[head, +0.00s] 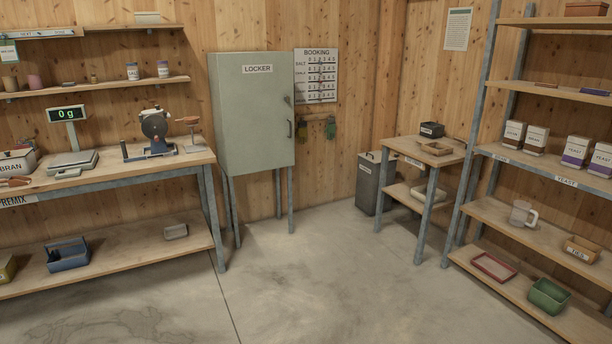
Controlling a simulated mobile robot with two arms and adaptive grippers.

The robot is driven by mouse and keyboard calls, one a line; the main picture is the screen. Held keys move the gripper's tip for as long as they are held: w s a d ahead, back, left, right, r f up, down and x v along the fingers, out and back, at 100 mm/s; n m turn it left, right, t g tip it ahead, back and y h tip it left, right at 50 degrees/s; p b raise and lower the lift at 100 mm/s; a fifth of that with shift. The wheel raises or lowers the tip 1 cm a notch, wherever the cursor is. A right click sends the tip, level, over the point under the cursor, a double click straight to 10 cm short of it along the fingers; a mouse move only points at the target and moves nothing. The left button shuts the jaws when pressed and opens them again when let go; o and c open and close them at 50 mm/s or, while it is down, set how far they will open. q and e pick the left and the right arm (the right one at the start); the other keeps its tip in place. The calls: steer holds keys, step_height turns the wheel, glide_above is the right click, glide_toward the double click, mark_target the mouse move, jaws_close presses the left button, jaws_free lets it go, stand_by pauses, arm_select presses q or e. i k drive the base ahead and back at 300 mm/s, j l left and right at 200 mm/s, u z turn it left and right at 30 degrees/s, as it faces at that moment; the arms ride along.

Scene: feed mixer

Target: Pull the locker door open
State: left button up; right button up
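The locker (240,140) is a grey-green cabinet on metal legs against the back wall, labelled LOCKER. Its door (258,115) looks shut. A dark upright handle (290,129) is on the right side of the door, with a small latch or lock (287,100) above it. Neither of my grippers shows in the head view. The inside of the locker is hidden.
A workbench (110,176) with a scale (72,160) and a grinder-like device (154,128) stands left of the locker. A small table (412,150), a grey bin (368,185) and shelving (545,165) stand to the right. The concrete floor (310,270) in front is clear.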

mark_target(258, 121)
steer(key=i, duration=2.25)
